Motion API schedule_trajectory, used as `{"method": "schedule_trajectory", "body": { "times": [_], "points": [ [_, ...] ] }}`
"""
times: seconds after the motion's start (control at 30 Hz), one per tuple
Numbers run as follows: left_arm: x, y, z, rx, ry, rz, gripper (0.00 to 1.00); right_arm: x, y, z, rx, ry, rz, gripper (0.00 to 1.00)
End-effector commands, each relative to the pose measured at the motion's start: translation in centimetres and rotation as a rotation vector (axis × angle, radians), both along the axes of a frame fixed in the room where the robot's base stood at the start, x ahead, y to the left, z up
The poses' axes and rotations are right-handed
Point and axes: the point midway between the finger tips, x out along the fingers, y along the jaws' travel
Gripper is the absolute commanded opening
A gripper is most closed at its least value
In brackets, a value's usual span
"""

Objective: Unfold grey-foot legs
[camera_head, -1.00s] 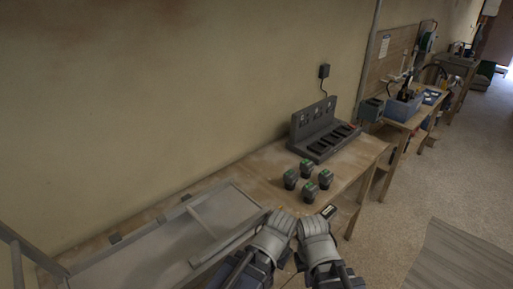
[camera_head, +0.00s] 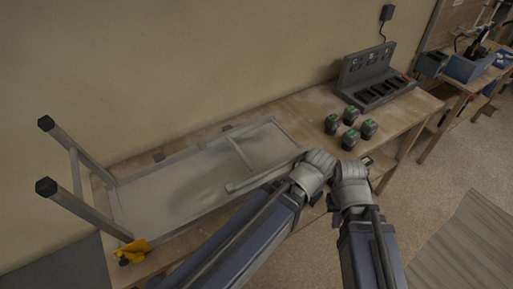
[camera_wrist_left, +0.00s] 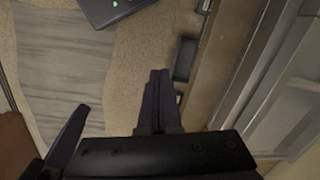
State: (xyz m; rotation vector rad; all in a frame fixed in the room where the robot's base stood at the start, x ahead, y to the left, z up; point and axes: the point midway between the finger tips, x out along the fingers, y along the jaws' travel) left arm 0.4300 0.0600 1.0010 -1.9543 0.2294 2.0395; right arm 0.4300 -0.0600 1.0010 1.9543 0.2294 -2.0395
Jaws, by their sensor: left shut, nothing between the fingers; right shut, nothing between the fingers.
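A grey folding table (camera_head: 180,190) lies upside down on the wooden bench. At its left end a leg pair (camera_head: 85,208) with black feet stands up from it. At its right end another leg pair (camera_head: 238,153) lies folded flat; its foot colour is too small to tell. My left gripper (camera_head: 318,163) is shut and empty by the table's front right corner; its dark fingers show in the left wrist view (camera_wrist_left: 159,92). My right gripper (camera_head: 350,172) is shut and empty just right of it, near the bench's front edge. The fingertips are largely hidden in the head view.
Several black batteries with green tops (camera_head: 350,139) stand behind my grippers. A grey charger rack (camera_head: 375,78) is at the bench's back right. A yellow tool (camera_head: 133,252) sits at the table's front left corner. The wall runs close behind the bench.

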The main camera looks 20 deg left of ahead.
Motion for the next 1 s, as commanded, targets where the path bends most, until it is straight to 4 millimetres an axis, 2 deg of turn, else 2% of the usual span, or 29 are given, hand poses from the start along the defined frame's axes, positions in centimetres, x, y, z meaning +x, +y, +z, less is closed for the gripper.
{"method": "schedule_trajectory", "body": {
  "times": [0.4, 0.57, 0.67, 0.77, 0.9, 1.0],
  "points": [
    [0.0, 0.0, 0.0, 0.0, 0.0, 0.0, 0.0, 0.0, 0.0, 0.0, 0.0, 0.0, 0.0, 0.0],
    [0.8, 0.6, 0.4, -0.009, -0.004, 0.044, 0.17, 0.0, 0.0, 0.4, 0.0, 0.0, 0.0, 0.0],
    [2.9, 2.5, 1.2, -0.036, -0.017, 0.165, 0.28, 0.0, 0.0, 1.2, 0.0, 0.0, -0.001, 0.0],
    [5.7, 5.8, 2.2, -0.077, -0.039, 0.357, 0.39, 0.0, 0.0, 2.4, 0.0, 0.0, -0.001, 0.0],
    [9.3, 11.7, 3.7, -0.14, -0.073, 0.651, 0.55, 0.0, 0.0, 3.9, 0.001, 0.0, -0.002, 0.0],
    [11.2, 16.2, 4.7, -0.182, -0.098, 0.848, 0.55, 0.0, 0.0, 4.8, 0.001, 0.0, -0.003, 0.0]
  ]
}}
